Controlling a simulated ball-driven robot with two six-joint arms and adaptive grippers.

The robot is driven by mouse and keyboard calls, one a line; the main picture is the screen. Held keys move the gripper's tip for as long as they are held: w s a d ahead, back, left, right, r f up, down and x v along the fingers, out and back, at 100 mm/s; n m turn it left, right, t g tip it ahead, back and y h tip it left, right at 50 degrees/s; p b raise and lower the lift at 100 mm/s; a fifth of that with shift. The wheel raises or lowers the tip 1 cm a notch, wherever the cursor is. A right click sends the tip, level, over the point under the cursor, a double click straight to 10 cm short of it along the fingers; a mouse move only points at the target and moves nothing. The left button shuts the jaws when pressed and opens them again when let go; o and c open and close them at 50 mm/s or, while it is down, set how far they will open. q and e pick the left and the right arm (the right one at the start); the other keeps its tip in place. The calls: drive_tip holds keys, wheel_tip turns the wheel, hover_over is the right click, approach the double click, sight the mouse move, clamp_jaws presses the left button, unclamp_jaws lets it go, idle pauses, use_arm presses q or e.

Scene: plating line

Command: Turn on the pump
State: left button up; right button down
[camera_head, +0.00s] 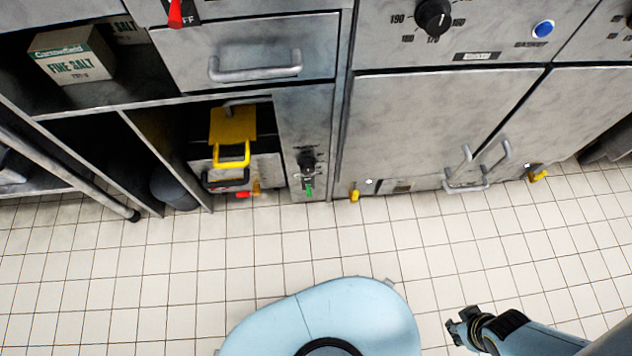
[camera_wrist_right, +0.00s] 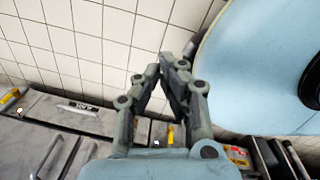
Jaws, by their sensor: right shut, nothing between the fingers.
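A control strip (camera_head: 305,120) beside the open bay under the fryer cabinet carries a black knob (camera_head: 306,160) and a small green-tipped part (camera_head: 309,190) below it. Which of them belongs to the pump cannot be read. In the open bay sits a metal unit (camera_head: 265,172) with a yellow plate and handle (camera_head: 232,135) and a red-tipped part (camera_head: 243,195) at its foot. My right gripper (camera_head: 455,327) is over the tiled floor, well apart from the controls. In the right wrist view its fingers (camera_wrist_right: 172,66) are together and empty. My left gripper is out of view.
A red switch (camera_head: 175,14) marked OFF is above the drawer (camera_head: 245,52). Closed cabinet doors (camera_head: 430,125) with protruding handles stand to the right, below a dial (camera_head: 434,16) and blue button (camera_head: 543,29). Salt boxes (camera_head: 72,55) are on the left shelf. The tiled floor (camera_head: 430,235) before the cabinets is clear.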

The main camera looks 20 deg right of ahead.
drive_tip(key=shift+s, duration=0.1)
use_arm(q)
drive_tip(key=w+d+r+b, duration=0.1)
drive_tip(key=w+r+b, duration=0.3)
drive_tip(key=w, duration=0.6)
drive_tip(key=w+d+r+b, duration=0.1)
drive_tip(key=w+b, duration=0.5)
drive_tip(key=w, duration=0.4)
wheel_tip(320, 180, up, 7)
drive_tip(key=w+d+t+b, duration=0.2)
drive_tip(key=b, duration=1)
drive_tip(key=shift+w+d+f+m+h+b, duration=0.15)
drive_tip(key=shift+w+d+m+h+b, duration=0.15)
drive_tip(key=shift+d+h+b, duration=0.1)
use_arm(e)
drive_tip(key=w+a+f+m+t+y, duration=0.1)
drive_tip(key=w+m, duration=0.6)
drive_tip(key=w, duration=0.7)
drive_tip(key=w+a+f+m+t+y, duration=0.1)
drive_tip(key=w+a+f+m, duration=0.3)
drive_tip(key=w, duration=1.1)
drive_tip(key=w+a+f+m+t+y, duration=0.1)
drive_tip(key=w+a+f+m+t, duration=0.1)
drive_tip(key=w+a+m, duration=0.4)
drive_tip(key=w+m, duration=0.4)
drive_tip(key=w, duration=0.5)
drive_tip(key=shift+w+a+f, duration=0.2)
drive_tip(key=shift+w+f, duration=0.05)
drive_tip(key=shift+f, duration=0.15)
